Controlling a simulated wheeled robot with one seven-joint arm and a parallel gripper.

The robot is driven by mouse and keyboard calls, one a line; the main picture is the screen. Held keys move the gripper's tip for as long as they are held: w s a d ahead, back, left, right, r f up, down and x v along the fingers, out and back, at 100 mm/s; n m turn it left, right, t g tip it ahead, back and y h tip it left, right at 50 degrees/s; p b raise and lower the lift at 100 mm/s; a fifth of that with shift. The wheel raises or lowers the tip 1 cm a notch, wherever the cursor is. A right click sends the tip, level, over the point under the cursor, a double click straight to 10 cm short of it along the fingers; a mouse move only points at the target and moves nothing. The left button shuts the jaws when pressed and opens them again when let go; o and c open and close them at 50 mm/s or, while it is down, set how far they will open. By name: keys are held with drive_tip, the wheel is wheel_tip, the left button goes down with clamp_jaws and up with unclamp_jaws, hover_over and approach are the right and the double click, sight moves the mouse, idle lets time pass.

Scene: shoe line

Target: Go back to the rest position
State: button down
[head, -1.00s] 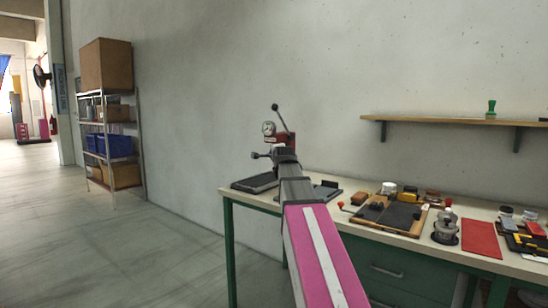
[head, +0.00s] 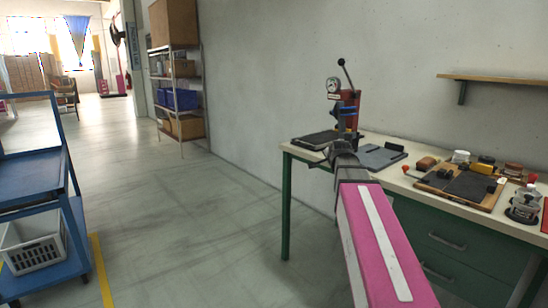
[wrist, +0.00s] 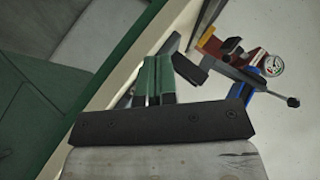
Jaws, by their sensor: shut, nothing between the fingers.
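My gripper (head: 335,150) is at the end of my pink arm in the head view. It is in front of the left end of the workbench (head: 300,152), near a lever press. In the wrist view the two green-and-black fingers (wrist: 156,75) are together with nothing between them. The press, with a round gauge (wrist: 272,65), shows in the wrist view to the right of the fingers. The arm hides part of the bench front.
The lever press (head: 350,97) stands on the bench with a dark plate and a wooden tool board (head: 462,188) to its right. A blue cart (head: 38,180) holding a white basket (head: 33,250) is at the left. The shelf rack (head: 180,95) stands by the wall. Open floor (head: 165,215) lies between.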

drive_tip(key=s+a+f+n+g, duration=0.2)
drive_tip(key=s+f+n+g, duration=0.1)
drive_tip(key=s+f, duration=0.5)
drive_tip(key=s+a+f+n+g, duration=0.3)
drive_tip(key=s+f, duration=0.6)
drive_tip(key=f, duration=0.6)
drive_tip(key=s+a+f+n+g+y, duration=0.1)
drive_tip(key=s+a+f+n+g, duration=0.1)
drive_tip(key=s+f+n+g, duration=0.3)
drive_tip(key=s+f+n, duration=0.1)
drive_tip(key=s+f, duration=0.3)
drive_tip(key=f, duration=0.2)
drive_tip(key=shift+a+f, duration=0.15)
drive_tip(key=shift+f, duration=0.1)
